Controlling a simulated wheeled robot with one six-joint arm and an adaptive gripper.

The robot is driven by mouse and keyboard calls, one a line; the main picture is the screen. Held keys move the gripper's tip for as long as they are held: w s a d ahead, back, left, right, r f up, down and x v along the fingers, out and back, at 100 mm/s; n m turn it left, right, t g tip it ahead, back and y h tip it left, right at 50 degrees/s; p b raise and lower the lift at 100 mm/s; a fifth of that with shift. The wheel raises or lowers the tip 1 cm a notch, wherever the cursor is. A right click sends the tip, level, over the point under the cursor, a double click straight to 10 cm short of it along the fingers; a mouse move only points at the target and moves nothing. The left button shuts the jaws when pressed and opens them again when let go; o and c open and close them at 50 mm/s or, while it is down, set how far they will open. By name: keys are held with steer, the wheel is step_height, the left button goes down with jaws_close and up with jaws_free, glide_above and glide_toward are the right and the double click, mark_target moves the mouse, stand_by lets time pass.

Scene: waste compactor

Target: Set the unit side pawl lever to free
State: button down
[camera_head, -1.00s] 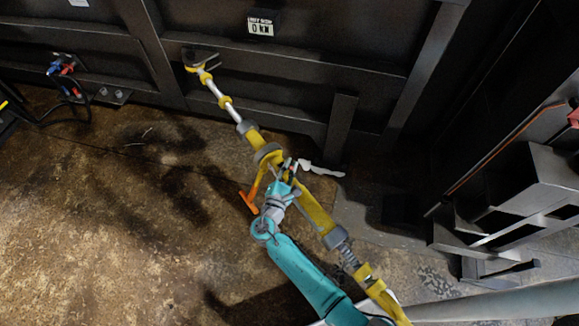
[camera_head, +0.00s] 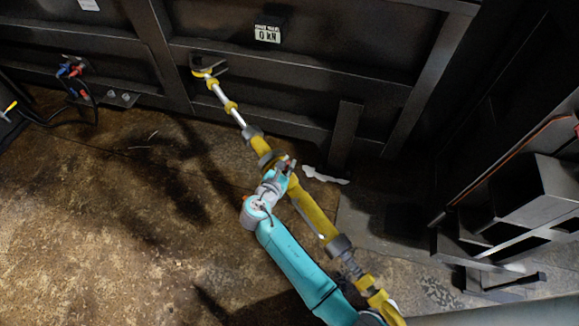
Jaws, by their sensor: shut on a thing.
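A yellow ratchet tensioner (camera_head: 312,212) with a bright rod runs diagonally from a bracket (camera_head: 208,68) on the dark steel unit at upper left down to the lower right. My gripper (camera_head: 285,167) is at the tensioner's middle, beside its ratchet housing (camera_head: 263,152). It is shut on a small part there, apparently the unit side pawl lever; the jaws and wrist hide most of it, so its setting cannot be read. A small reddish tip (camera_head: 292,164) shows at the jaws. The orange handle is not visible now.
A display on the unit (camera_head: 268,33) reads 0 kN. Hoses with red and blue fittings (camera_head: 72,70) hang at left. A pale scrap (camera_head: 325,176) lies right of the gripper. Dark steel boxes (camera_head: 530,190) stand at right. The brown floor (camera_head: 120,230) at left is open.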

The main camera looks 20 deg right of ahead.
steer(key=shift+w+a, duration=0.1)
steer(key=shift+w, duration=0.1)
steer(key=shift+n, duration=0.3)
steer(key=c, duration=1.1)
jaws_free()
steer(key=shift+c, duration=0.2)
steer(key=v, duration=1.2)
steer(key=shift+r+g, duration=0.2)
steer(key=shift+g, duration=0.1)
steer(key=shift+w, duration=0.15)
